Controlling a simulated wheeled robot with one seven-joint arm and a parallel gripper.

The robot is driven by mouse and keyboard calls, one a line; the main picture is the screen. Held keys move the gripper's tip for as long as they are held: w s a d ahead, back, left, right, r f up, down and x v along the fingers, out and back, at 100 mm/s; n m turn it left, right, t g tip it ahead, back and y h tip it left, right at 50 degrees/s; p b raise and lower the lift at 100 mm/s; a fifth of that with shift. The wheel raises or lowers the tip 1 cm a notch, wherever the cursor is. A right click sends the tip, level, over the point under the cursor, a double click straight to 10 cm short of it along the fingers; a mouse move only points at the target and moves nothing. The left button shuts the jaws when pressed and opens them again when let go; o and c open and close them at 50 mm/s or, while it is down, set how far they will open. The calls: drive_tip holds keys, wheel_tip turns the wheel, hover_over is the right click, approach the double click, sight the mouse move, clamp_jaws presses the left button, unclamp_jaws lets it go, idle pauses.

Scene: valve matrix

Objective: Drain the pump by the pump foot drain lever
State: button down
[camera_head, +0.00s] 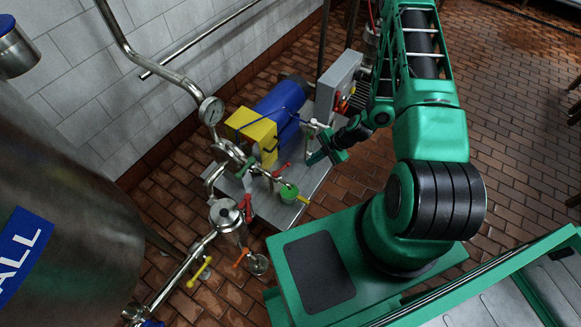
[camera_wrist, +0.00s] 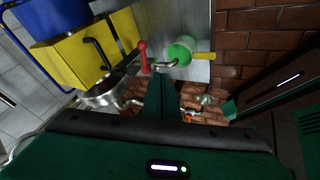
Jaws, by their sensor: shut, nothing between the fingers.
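The pump has a blue motor (camera_head: 281,103) and a yellow guard (camera_head: 256,136) on a grey base plate. A short red lever (camera_head: 281,169) stands at the pump foot, by a green cup (camera_head: 288,193). No label shows whether this is the drain lever. In the wrist view the red lever (camera_wrist: 143,57) points up beside a small metal pipe, with the green cup (camera_wrist: 183,50) and its yellow handle just right. My gripper (camera_head: 318,157) is shut and empty, to the right of the red lever. In the wrist view its fingers (camera_wrist: 163,82) end below the lever and cup, apart from both.
Other levers stand nearby: a red one (camera_head: 248,208), an orange one (camera_head: 241,257) and a yellow one (camera_head: 200,271) on the lower pipes. A gauge (camera_head: 211,110) and pipes rise at the left. A grey box (camera_head: 338,82) stands behind my gripper. Open brick floor lies at right.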

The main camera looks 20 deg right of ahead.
sight(283, 168)
drive_tip(key=w+r+x, duration=0.1)
drive_tip(key=w+x, duration=0.1)
drive_tip(key=x, duration=1.1)
drive_tip(key=shift+w+a, duration=0.3)
drive_tip(key=shift+w, duration=0.1)
